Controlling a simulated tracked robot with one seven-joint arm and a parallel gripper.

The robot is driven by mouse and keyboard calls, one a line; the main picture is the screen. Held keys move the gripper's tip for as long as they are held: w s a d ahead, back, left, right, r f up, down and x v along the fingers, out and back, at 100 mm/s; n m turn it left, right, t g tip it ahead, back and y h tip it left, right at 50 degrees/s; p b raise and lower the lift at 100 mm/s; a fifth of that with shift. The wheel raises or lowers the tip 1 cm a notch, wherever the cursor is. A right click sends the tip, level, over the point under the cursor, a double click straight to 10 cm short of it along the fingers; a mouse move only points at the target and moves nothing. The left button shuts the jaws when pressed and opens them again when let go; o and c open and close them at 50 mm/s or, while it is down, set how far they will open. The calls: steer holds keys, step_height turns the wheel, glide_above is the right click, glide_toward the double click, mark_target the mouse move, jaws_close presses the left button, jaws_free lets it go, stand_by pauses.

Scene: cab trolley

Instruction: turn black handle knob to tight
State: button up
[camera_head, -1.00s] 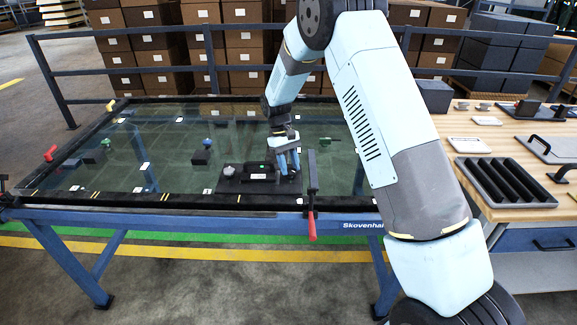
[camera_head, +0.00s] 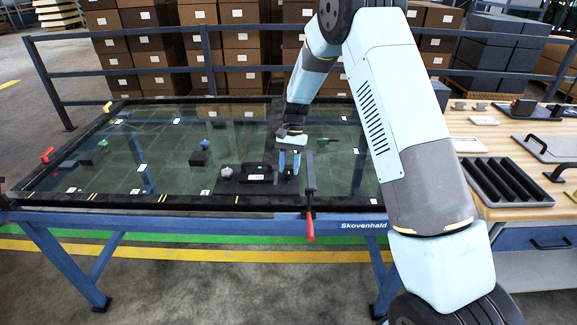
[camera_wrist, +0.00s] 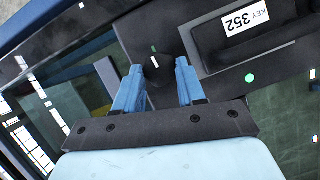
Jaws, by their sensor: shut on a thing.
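The black handle knob (camera_wrist: 158,70) is a dark round knob on a black plate in the wrist view, with a short white mark on it. In the head view my gripper (camera_head: 289,170) points down at the right end of the black plate (camera_head: 232,187), hiding the knob. A black handle block with a "KEY 352" label (camera_wrist: 247,20) sits beside the knob.
The plate lies on a glass-topped blue table (camera_head: 160,205). A red-handled clamp (camera_head: 310,215) stands close to the right of my gripper. A grey knob (camera_head: 226,172) is at the plate's left. A wooden bench (camera_head: 515,205) with trays is at right.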

steer(key=shift+w+m, duration=0.1)
steer(key=shift+m, duration=0.4)
steer(key=o, duration=1.1)
steer(key=shift+c, duration=0.2)
steer(key=v, duration=1.3)
steer(key=shift+d+r, duration=0.3)
steer(key=shift+d, duration=0.05)
